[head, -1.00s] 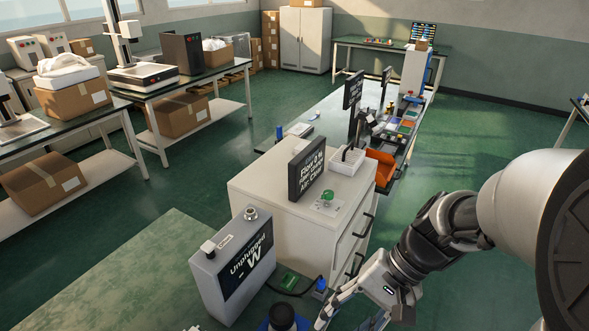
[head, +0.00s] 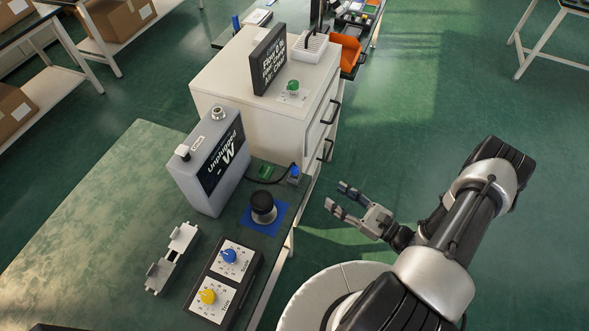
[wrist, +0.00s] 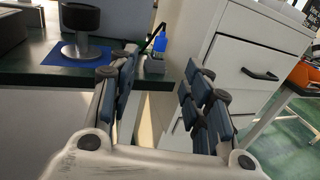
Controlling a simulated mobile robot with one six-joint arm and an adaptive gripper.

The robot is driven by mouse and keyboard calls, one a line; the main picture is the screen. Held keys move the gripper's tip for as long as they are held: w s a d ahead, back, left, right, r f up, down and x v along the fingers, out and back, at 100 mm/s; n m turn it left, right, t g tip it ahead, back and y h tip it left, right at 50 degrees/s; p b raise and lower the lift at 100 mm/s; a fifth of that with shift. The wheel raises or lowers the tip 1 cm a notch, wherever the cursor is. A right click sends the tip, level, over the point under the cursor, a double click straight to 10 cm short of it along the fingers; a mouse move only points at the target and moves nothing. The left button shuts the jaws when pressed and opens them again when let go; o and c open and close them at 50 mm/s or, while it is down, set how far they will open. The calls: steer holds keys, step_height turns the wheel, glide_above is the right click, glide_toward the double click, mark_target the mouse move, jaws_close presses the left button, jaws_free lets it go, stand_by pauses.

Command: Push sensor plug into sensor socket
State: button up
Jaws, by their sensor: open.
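The sensor plug appears to be the small blue plug (head: 294,170) at the bench's right edge, on a black cable. It also shows in the wrist view (wrist: 160,41), upright on a small grey block (wrist: 155,65). A small green block (head: 265,172), possibly the sensor socket, lies left of it by the grey box (head: 207,165), whose screen reads "Unplugged". My gripper (head: 337,196) is open and empty, right of the plug and apart from it, beyond the bench edge. In the wrist view, my fingers (wrist: 160,72) point toward the bench edge and plug.
A black knob on a blue mat (head: 275,222), a dial panel (head: 240,262) with blue and yellow knobs, and a pale bracket (head: 174,257) lie on the bench (head: 110,215). A white drawer cabinet (head: 230,95) stands behind. Open green floor is to the right.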

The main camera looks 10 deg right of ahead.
mark_target(295, 168)
steer(key=b+x, duration=0.1)
steer(key=x, duration=0.4)
steer(key=b+x, duration=0.1)
steer(key=x, duration=0.5)
steer(key=b+x, duration=0.2)
steer(key=x, duration=0.4)
steer(key=shift+w+f, duration=0.25)
steer(key=shift+f, duration=0.1)
jaws_close()
